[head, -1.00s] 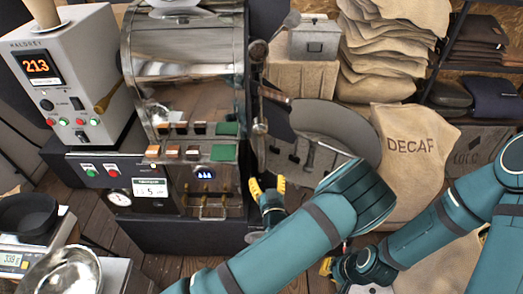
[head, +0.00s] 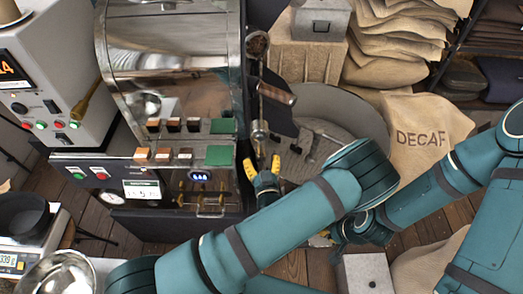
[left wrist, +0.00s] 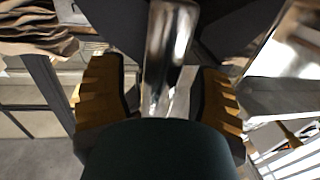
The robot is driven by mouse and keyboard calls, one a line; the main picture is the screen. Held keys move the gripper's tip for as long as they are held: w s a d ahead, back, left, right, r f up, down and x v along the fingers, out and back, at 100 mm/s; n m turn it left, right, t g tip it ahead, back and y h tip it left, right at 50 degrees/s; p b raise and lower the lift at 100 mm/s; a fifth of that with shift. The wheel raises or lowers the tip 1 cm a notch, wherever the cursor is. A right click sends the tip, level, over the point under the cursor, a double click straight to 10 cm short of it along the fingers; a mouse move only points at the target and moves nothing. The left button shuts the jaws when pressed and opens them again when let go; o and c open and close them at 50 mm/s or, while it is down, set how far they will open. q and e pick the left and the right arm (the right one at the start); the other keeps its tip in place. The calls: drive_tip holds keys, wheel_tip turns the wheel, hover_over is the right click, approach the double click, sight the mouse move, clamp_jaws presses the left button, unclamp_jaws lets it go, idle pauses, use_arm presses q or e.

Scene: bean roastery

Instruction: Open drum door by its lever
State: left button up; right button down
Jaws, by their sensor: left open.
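The roaster drum (head: 165,65) is a shiny steel cylinder at the upper left of the head view. A metal lever (head: 259,131) hangs at its right end, beside the dark front. My left gripper (head: 263,168) is open, its yellow fingertips just below the lever's lower end. In the left wrist view, a shiny metal bar (left wrist: 168,50) stands between the open fingers (left wrist: 165,95), with gaps on both sides. Contact is not visible. My right gripper (head: 322,240) is mostly hidden behind my arms, near a pale box.
A round cooling tray (head: 340,108) lies right of the lever, with a wooden-handled sampler (head: 276,94) above it. A DECAF sack (head: 425,145) stands further right. A scale (head: 14,262) is at lower left.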

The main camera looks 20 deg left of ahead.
use_arm(q)
drive_tip(key=shift+w+a, duration=0.1)
drive_tip(key=shift+w, duration=0.1)
use_arm(e)
drive_tip(key=shift+w+a, duration=0.1)
drive_tip(key=shift+w, duration=0.25)
use_arm(q)
clamp_jaws()
